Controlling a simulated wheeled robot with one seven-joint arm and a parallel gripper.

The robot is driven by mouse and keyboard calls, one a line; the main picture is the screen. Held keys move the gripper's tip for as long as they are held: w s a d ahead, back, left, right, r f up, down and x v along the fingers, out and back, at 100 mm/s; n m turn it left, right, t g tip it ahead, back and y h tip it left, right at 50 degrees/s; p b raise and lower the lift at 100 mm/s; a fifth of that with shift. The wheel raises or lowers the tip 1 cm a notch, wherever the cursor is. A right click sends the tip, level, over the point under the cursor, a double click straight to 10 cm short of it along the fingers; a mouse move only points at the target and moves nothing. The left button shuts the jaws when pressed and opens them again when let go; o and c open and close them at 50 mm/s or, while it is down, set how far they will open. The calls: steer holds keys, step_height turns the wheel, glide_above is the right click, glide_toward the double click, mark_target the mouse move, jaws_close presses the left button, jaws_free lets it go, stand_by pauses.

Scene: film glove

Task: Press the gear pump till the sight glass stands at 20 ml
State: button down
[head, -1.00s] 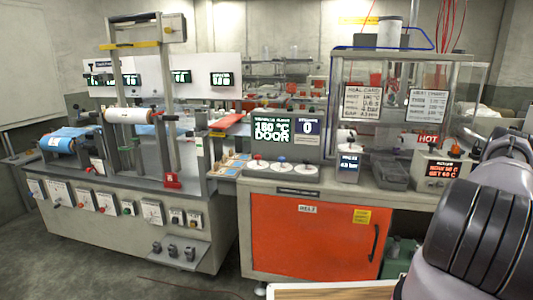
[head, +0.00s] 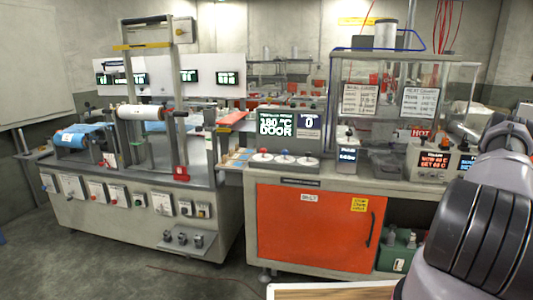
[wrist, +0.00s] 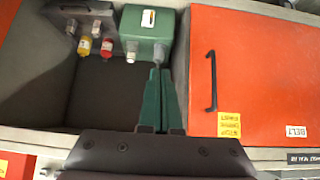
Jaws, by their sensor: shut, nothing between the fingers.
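No part is clearly legible as the gear pump or its sight glass. A green box (head: 398,250) stands low in the open bay right of the orange door; the wrist view shows a green box (wrist: 147,30) with a pale label and fittings. A small white unit with a dark display (head: 347,155) stands on the bench; its text is too small to read. My gripper (wrist: 160,70) has two dark green fingers, closed together and empty, pointing toward the green box. Whether they touch it I cannot tell. In the head view my arm hides the lower right; the fingers do not show.
The orange door (head: 315,228) with its black handle (wrist: 211,80) borders the bay. Yellow (wrist: 84,46) and red (wrist: 107,47) parts hang beside the green box. Floor is free in front at left.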

steer(key=w+a+r, duration=0.1)
steer(key=w+r, duration=0.2)
steer(key=r, duration=0.7)
steer(key=w+a+r, duration=0.1)
steer(key=w+r, duration=0.3)
steer(key=r, duration=0.6)
steer(key=s+a+r+g, duration=0.1)
steer(key=a+r, duration=0.4)
steer(key=r, duration=0.6)
steer(key=s+a+r, duration=0.1)
steer(key=a+r, duration=0.5)
steer(key=r, duration=0.6)
steer(key=s+a+r+m+y, duration=0.1)
steer(key=s+a+r, duration=1)
steer(key=a+r, duration=0.3)
steer(key=s+a+r+y, duration=0.1)
steer(key=s+a+r, duration=0.2)
steer(key=s, duration=0.7)
steer(key=s+a+r+y, duration=0.2)
steer(key=s+a+r, duration=0.1)
steer(key=s+a, duration=0.5)
steer(key=shift+s+a+r+m+g, duration=0.25)
steer(key=shift+s+r+m+g, duration=0.1)
steer(key=shift+s, duration=0.6)
